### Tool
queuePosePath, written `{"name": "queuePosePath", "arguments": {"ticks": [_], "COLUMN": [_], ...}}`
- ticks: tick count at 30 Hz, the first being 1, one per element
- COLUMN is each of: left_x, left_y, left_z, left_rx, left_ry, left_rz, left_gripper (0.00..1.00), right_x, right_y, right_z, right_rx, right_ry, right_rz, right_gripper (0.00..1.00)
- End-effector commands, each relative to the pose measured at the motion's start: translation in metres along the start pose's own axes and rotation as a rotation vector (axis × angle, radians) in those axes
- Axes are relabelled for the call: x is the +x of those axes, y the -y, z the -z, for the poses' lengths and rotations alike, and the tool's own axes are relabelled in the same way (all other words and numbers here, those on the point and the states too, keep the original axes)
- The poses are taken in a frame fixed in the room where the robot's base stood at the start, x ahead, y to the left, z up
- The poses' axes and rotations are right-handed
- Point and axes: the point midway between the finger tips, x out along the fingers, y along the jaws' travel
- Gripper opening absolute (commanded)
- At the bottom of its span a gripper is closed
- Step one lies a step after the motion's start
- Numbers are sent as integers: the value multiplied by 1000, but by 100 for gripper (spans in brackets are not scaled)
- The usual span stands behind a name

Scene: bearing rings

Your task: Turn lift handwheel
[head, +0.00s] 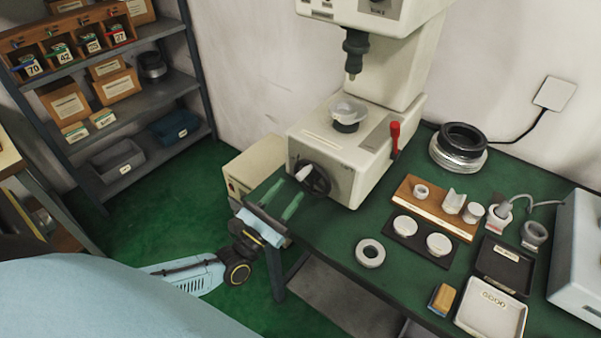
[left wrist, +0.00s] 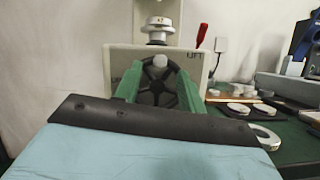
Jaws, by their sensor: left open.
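The lift handwheel (head: 314,178) is a dark spoked wheel with a pale knob on the front face of a cream bench machine (head: 333,158). My left gripper (head: 287,198) is open, with two green fingers pointing at the wheel from the front left. In the left wrist view the handwheel (left wrist: 158,82) stands between the two green fingers (left wrist: 158,85), which hide parts of its left and right rim. I cannot tell whether the fingers touch the rim. The label LIFT shows on the machine face right of the wheel. My right gripper is not in view.
A red lever (head: 395,138) stands at the machine's right. A steel ring (head: 370,253) lies on the green table, near a wooden block (head: 436,208) with parts, a dark tray (head: 503,262) and a white tray (head: 491,312). A shelf rack (head: 110,90) stands at left.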

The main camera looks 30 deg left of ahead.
Motion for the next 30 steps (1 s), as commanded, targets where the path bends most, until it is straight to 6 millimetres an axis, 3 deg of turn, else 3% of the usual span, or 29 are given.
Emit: {"name": "queuePosePath", "arguments": {"ticks": [3,9,21,30], "left_x": [26,51,59,59], "left_y": [0,0,0,0], "left_z": [-2,0,1,0], "left_rx": [0,1,1,1], "left_ry": [3,0,-1,-1], "left_rz": [-2,0,1,1], "left_gripper": [40,40,40,3], "right_x": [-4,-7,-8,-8], "right_y": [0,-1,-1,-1], "right_z": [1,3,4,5], "right_rx": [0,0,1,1], "right_ry": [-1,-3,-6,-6], "right_rz": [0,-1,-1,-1], "right_gripper": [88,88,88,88]}}
